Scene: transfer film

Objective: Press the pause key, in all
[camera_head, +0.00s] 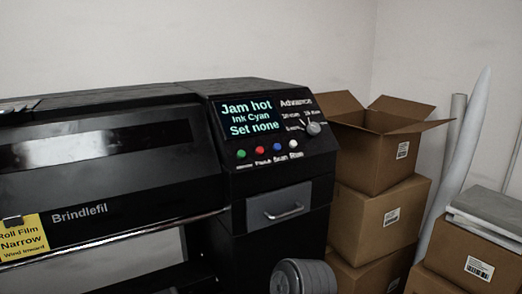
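A black printer marked Brindlefil (110,190) fills the left and middle of the head view. Its control panel has a lit screen (250,119) reading "Jam hot", "Ink Cyan", "Set none". The small label under the red key seems to read "Pause". The other labels are hard to read. Neither of my grippers shows in this view.
A knob (313,128) marked Advance sits right of the screen. A grey drawer with a handle (284,212) is below the panel. An open carton (378,150) tops stacked boxes at right, beside pale rolls (465,150). A grey rounded part at bottom centre is unclear.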

